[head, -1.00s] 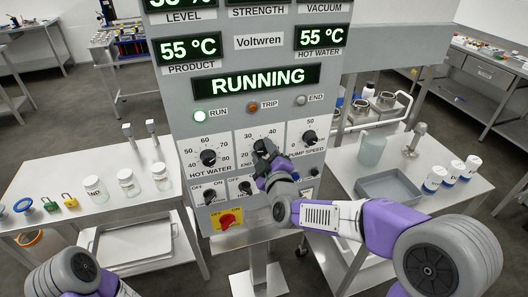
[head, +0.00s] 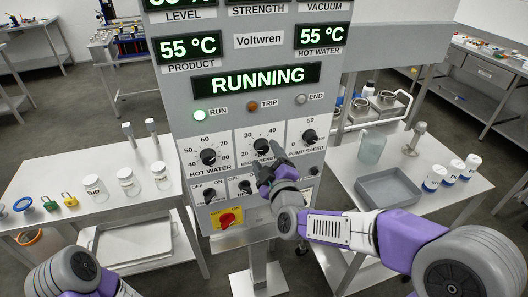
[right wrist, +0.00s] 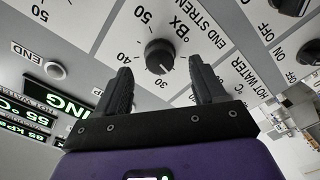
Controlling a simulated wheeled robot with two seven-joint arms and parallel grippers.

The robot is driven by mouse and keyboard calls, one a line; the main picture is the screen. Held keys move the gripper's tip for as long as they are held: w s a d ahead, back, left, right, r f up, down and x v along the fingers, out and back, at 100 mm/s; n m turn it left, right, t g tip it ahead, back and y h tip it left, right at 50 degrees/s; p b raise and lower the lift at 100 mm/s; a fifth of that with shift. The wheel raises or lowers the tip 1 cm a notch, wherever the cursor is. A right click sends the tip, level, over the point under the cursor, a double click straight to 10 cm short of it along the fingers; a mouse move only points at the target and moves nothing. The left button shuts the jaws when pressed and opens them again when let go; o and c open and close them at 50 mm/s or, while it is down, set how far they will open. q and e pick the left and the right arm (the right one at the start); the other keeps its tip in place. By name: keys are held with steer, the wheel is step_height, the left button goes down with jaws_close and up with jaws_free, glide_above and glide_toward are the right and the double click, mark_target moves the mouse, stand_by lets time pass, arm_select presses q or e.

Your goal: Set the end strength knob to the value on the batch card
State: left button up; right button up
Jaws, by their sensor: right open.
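The end strength knob (head: 261,146) is a black round knob on the grey control panel (head: 183,122), between the hot water and pump speed knobs. In the right wrist view the knob (right wrist: 160,56) lies just beyond my fingertips, in line with the gap. Its light mark seems to point near 30. My right gripper (head: 268,160) is open and empty, just below and in front of the knob; its two fingers (right wrist: 160,68) stand apart and do not appear to touch it. My left arm shows at lower left, its gripper out of view. I cannot make out a batch card.
The hot water knob (head: 208,157) and pump speed knob (head: 310,137) flank it. Small switches (head: 245,187) and a red-yellow main switch (head: 228,219) sit below. The display (head: 257,80) reads RUNNING. Side tables hold jars (head: 126,182) and a grey tray (head: 388,193).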

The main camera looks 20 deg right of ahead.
steer(key=s, duration=0.4)
steer(key=shift+s, duration=0.25)
step_height(320, 180, down, 28)
steer(key=s+a+m+g+y, duration=0.25)
steer(key=m+g, duration=0.25)
steer(key=g, duration=0.4)
steer(key=s+a+f+m+g, duration=0.2)
steer(key=s+f+m+g, duration=0.2)
steer(key=s+f, duration=0.5)
steer(key=s+a+f+m+g+y, duration=0.1)
steer(key=s+f+m+g, duration=0.3)
steer(key=s+f, duration=0.6)
steer(key=shift+a+g, duration=0.3)
steer(key=shift+a, duration=0.05)
